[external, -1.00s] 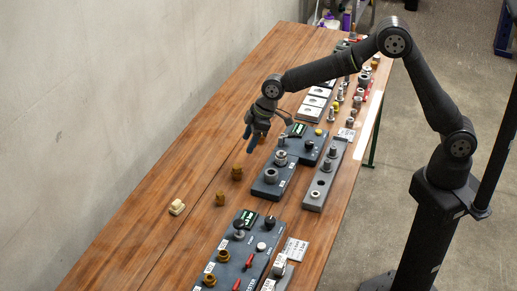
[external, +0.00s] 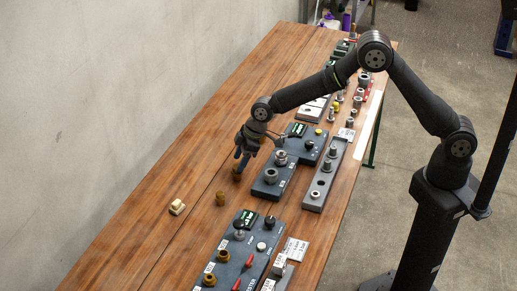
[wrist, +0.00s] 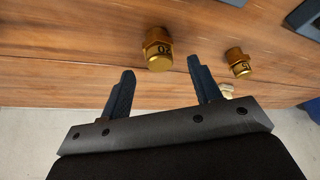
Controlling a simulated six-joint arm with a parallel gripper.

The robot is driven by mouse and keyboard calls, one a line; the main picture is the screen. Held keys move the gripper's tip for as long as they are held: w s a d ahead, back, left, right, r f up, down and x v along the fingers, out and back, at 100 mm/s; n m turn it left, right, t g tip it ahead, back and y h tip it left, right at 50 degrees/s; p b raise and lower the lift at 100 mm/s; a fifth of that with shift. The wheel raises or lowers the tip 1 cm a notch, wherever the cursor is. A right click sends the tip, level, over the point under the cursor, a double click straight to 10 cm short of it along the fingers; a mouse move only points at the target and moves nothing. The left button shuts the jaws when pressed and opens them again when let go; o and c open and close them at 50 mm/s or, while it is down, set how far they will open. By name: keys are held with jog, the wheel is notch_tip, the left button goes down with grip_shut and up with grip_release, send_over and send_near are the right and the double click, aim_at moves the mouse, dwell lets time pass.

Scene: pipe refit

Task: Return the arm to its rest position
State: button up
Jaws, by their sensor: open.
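My gripper (external: 240,153) hangs over the wooden table (external: 160,187) at the end of my bent arm, just above a brass fitting that it partly hides in the external view. In the wrist view my gripper (wrist: 165,80) has its two dark fingers spread wide with nothing between them. A brass fitting marked 20 (wrist: 158,48) lies beyond the fingertips, apart from them. A second brass fitting (wrist: 238,62) is to the right of the fingers; it also stands on the table in the external view (external: 220,199).
A cream-coloured block (external: 177,207) lies on the left of the table. Dark control panels (external: 272,181) and a grey rail with fittings (external: 325,178) line the right side. A bare wall (external: 110,80) runs along the left. The table's left half is mostly clear.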

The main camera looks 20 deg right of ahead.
aim_at(236, 166)
jog(key=x, duration=0.3)
jog(key=shift+a, duration=0.1)
jog(key=shift+r, duration=1.05)
jog(key=shift+f, duration=0.15)
